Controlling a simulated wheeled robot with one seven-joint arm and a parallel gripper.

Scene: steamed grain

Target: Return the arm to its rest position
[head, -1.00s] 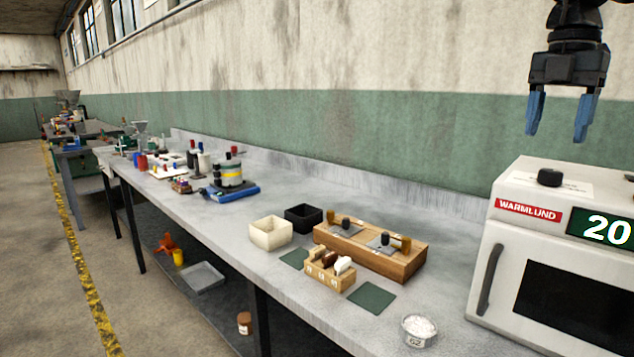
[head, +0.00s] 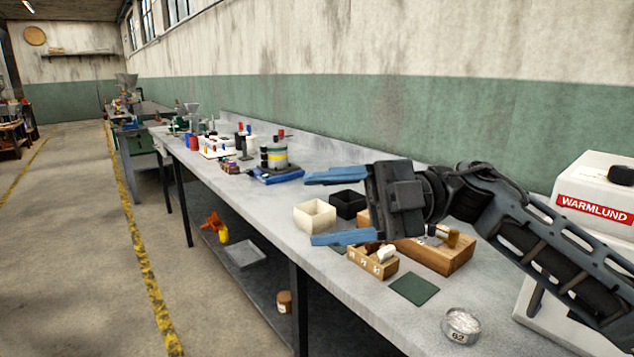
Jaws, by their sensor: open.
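My gripper (head: 325,207) is in the middle of the head view, with its two blue fingers spread apart and pointing left. It is open and nothing is between the fingers.
A cream box (head: 315,216), a black box (head: 347,204), a small wooden rack (head: 372,264), a green mat (head: 414,289) and a glass dish marked 62 (head: 461,325) stand on the bench near the arm. The floor (head: 80,250) at left is clear.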

